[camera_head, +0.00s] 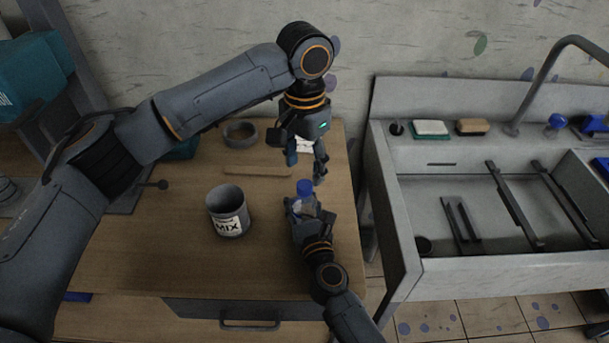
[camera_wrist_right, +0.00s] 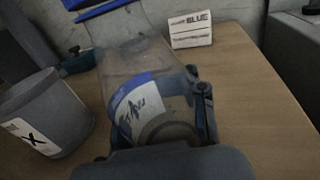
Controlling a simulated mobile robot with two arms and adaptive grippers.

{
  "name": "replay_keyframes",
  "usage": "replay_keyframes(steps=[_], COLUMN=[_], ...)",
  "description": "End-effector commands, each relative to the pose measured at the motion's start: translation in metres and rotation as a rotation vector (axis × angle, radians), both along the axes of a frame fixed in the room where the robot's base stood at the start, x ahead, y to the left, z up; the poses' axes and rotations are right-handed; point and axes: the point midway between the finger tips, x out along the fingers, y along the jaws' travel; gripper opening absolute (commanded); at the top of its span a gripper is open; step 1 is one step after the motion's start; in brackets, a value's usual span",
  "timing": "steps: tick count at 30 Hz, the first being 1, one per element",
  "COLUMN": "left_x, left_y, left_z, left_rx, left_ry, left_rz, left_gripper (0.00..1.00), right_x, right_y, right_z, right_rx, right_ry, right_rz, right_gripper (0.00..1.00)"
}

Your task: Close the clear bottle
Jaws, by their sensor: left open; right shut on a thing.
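The clear bottle (camera_wrist_right: 135,45) has a blue-and-white label and stands upright between the fingers of my right gripper (camera_head: 302,208), which is shut on its lower body. A blue cap (camera_head: 304,187) shows at the bottle's top in the head view. In the right wrist view a blue edge (camera_wrist_right: 103,9) crosses the top of the bottle, cut off by the frame. I cannot tell whether the cap is seated. My left gripper (camera_head: 306,168) is open, pointing down, just above and behind the cap. Its fingers look apart from the cap.
A grey MIX can (camera_head: 228,211) stands left of the bottle on the wooden table (camera_head: 150,240). A BLUE card (camera_wrist_right: 191,29) stands behind it. A bowl (camera_head: 240,135) and a flat wooden strip (camera_head: 257,171) lie farther back. A sink (camera_head: 480,210) is at the right.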

Motion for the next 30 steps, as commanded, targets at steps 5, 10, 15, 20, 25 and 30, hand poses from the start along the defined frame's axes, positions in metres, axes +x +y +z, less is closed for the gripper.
replay_keyframes(steps=[5, 10, 15, 20, 25, 30], left_x=[0.001, 0.000, 0.000, 0.000, 0.000, 0.000], left_y=[0.000, 0.000, 0.000, 0.000, 0.000, 0.000], left_z=[0.040, 0.064, 0.074, 0.074, 0.074, 0.074], left_rx=[-0.002, 0.000, -0.001, 0.000, -0.001, -0.001], left_ry=[-0.002, 0.000, 0.001, 0.001, 0.001, 0.001], left_rz=[0.001, 0.000, 0.001, 0.001, 0.001, 0.001], left_gripper=[0.56, 0.56, 0.56, 0.56, 0.56, 0.56], right_x=[0.000, 0.000, 0.000, 0.000, 0.000, 0.000], right_y=[0.000, 0.000, 0.000, 0.000, 0.000, 0.000], right_z=[-0.001, -0.001, -0.001, -0.001, -0.001, 0.000], right_rx=[0.000, 0.000, 0.000, 0.000, 0.000, 0.000], right_ry=[0.001, 0.001, 0.001, 0.001, 0.001, 0.001], right_rz=[0.000, 0.000, 0.000, 0.000, 0.000, 0.000], right_gripper=[0.00, 0.00, 0.00, 0.00, 0.39, 0.68])
